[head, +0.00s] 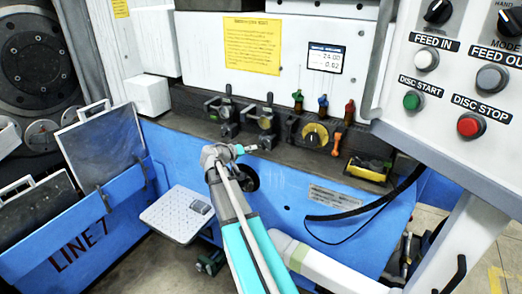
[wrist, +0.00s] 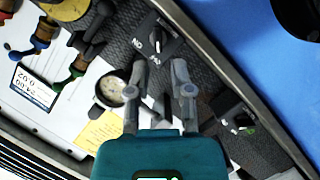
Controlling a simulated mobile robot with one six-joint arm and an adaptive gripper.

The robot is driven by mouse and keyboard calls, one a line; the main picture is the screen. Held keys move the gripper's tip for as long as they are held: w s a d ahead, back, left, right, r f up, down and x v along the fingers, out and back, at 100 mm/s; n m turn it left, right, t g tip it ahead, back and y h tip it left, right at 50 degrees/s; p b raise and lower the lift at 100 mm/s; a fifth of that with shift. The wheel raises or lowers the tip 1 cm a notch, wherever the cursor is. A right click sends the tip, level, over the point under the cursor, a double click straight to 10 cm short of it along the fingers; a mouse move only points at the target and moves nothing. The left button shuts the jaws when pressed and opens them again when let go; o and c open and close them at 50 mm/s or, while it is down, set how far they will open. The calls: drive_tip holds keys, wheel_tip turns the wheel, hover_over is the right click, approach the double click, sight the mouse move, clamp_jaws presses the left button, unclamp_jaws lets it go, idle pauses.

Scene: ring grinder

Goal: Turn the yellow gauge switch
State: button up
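The yellow gauge switch appears as a round yellow dial with a dark handle across it (head: 315,135), on the dark machine ledge below the coloured valves. In the wrist view its yellow disc (wrist: 66,9) is partly cut off at the upper left. My gripper (head: 240,151) is in front of the ledge, left of and slightly below the yellow dial. In the wrist view my gripper (wrist: 158,80) has its two grey fingers apart. Nothing is clearly held between them, and they are apart from the yellow dial.
Green (head: 297,101), blue (head: 322,104) and red (head: 349,111) valves stand above the dial. A black ON-labelled rotary switch (wrist: 156,40) lies beyond my fingertips; a round pale gauge (wrist: 110,90) is beside them. A control panel (head: 455,150) overhangs at right.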

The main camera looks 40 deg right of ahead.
sight(259, 153)
drive_tip(key=shift+b+x, duration=0.55)
drive_tip(key=shift+x, duration=2.15)
